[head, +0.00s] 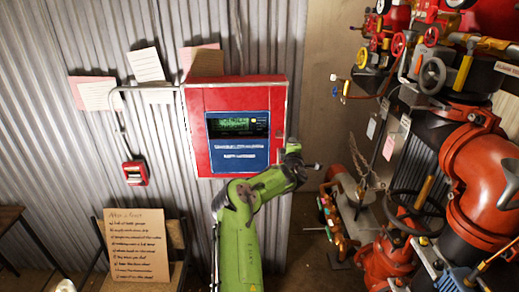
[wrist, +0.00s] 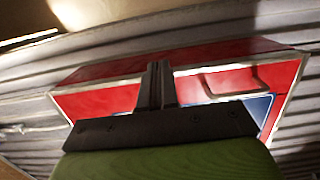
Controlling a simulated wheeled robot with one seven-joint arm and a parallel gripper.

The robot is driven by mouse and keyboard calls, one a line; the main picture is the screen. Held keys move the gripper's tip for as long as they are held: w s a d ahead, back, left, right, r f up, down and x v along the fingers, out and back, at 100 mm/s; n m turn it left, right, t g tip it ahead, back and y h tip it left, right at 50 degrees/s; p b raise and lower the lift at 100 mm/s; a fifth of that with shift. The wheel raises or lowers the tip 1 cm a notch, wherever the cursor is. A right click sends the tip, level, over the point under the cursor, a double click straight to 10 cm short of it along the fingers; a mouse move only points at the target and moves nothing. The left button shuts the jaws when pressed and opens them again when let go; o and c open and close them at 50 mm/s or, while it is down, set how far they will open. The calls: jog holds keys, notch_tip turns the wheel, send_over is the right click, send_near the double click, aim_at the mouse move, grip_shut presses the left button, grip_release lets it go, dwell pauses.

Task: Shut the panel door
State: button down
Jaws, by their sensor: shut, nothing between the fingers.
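The red panel (head: 196,130) hangs on the corrugated wall in the head view. Its red door has a blue face (head: 238,145) with a green display. The door looks flat against the box in the head view, but I cannot tell whether it is fully closed or slightly ajar. In the wrist view the red panel (wrist: 110,98) is seen at a steep angle, with pale edges and a handle (wrist: 228,76). My gripper (wrist: 158,70) is shut and empty, its fingers together in front of the panel. I cannot tell whether they touch it.
Red valves and pipes (head: 470,160) crowd the right side. A small red call box (head: 134,172) and pinned papers (head: 146,65) are on the wall left of the panel. A cardboard sign (head: 137,245) stands on a chair below. Bare wall lies right of the panel.

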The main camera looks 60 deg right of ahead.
jog(key=s+a, duration=0.3)
jog(key=s, duration=0.6)
jog(key=shift+s+a, duration=0.2)
